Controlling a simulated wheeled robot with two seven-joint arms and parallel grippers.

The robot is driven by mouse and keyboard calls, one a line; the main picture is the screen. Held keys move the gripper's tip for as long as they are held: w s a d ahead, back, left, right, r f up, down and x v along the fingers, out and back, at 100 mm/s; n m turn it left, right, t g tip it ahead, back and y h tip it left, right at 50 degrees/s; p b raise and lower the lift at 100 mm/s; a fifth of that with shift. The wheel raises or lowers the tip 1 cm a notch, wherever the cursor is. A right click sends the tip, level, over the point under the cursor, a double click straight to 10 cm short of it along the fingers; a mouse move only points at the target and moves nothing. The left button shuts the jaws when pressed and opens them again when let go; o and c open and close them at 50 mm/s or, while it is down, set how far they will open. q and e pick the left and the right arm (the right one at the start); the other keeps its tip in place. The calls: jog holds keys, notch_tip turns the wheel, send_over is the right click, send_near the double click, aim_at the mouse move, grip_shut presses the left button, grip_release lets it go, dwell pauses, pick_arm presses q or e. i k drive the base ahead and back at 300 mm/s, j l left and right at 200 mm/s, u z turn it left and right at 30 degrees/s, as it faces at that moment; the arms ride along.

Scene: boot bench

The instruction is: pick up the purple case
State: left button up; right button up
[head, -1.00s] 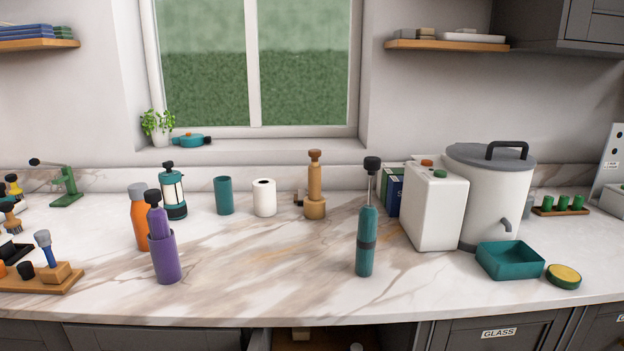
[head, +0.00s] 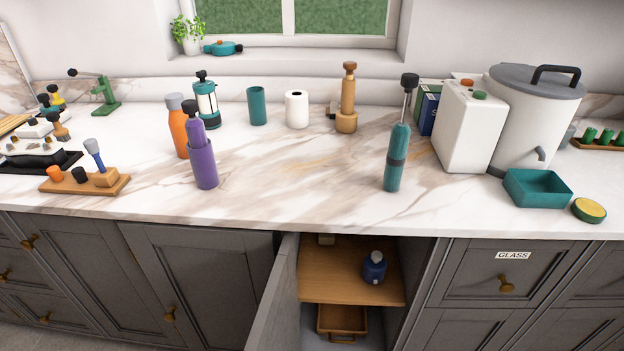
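The purple case (head: 205,168) is an upright, open-topped cylinder on the marble counter, left of the middle in the head view. A lighter purple tool (head: 196,132) with a dark top stands in it, its lower part hidden inside. An orange bottle (head: 178,132) stands close behind the case on the left and is partly covered by it and the tool. Neither of my grippers is in view.
A teal pump (head: 394,160) stands right of the case, with bare counter between. A wooden block with tools (head: 108,183) lies to the left. Below, a cabinet door (head: 275,300) stands open, showing a shelf (head: 345,285) with a blue bottle (head: 374,266).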

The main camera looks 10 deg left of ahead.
aim_at(204, 168)
jog(key=k+j+z, duration=0.4)
jog(key=k+j, duration=0.25)
jog(key=i+j+z, duration=0.15)
jog(key=j, duration=0.3)
jog(key=i+j+z, duration=0.15)
jog(key=j, duration=0.25)
jog(key=j+z, duration=0.2)
jog(key=j, duration=0.25)
jog(key=i, duration=0.05)
